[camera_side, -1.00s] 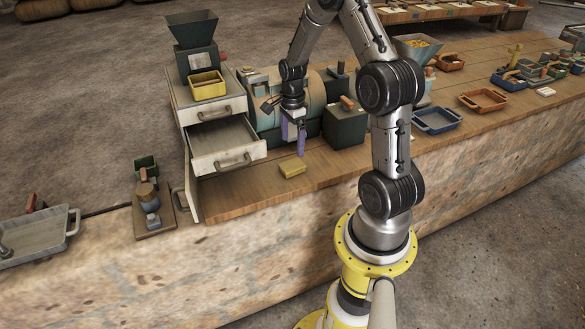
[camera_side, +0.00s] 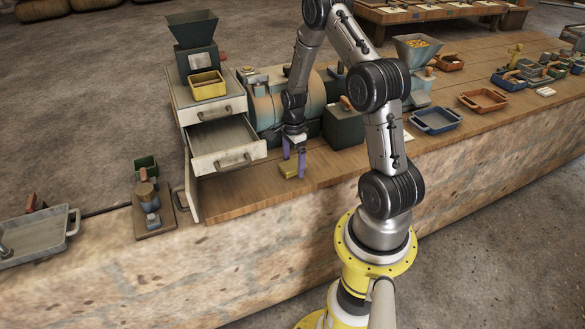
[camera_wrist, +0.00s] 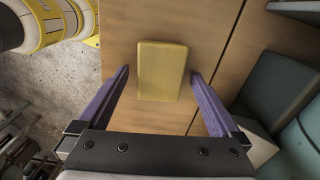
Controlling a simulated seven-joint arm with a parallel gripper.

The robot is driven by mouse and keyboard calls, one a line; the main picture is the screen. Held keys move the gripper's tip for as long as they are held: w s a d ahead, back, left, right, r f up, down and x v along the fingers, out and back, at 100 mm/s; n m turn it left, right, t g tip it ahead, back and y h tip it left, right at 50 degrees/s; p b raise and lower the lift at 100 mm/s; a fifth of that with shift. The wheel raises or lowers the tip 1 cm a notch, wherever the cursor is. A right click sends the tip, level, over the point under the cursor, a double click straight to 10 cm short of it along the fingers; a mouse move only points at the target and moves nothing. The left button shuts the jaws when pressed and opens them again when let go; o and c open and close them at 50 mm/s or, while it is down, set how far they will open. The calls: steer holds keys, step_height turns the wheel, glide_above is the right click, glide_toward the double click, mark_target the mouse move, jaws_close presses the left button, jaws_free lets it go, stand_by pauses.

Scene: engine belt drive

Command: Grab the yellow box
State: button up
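The yellow box (camera_side: 290,171) is a small flat block lying on the wooden bench top, right of the open drawer. It also shows in the wrist view (camera_wrist: 162,71), upper middle, between the finger lines. My gripper (camera_side: 294,165) is open, with its purple fingers pointing down at the box in the side view. In the wrist view the two fingers of my gripper (camera_wrist: 159,85) stand apart on the left and right of the box, with a gap on each side. The box's far side is partly hidden by the fingers in the side view.
A white cabinet with an open drawer (camera_side: 226,147) stands left of the box. A yellow tray (camera_side: 208,85) sits on the cabinet. A dark green box-like machine part (camera_side: 344,125) stands behind right. The bench (camera_side: 250,190) is clear in front.

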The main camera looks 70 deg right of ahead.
steer(key=c, duration=1.4)
steer(key=shift+o, duration=0.2)
steer(key=shift+r, duration=0.1)
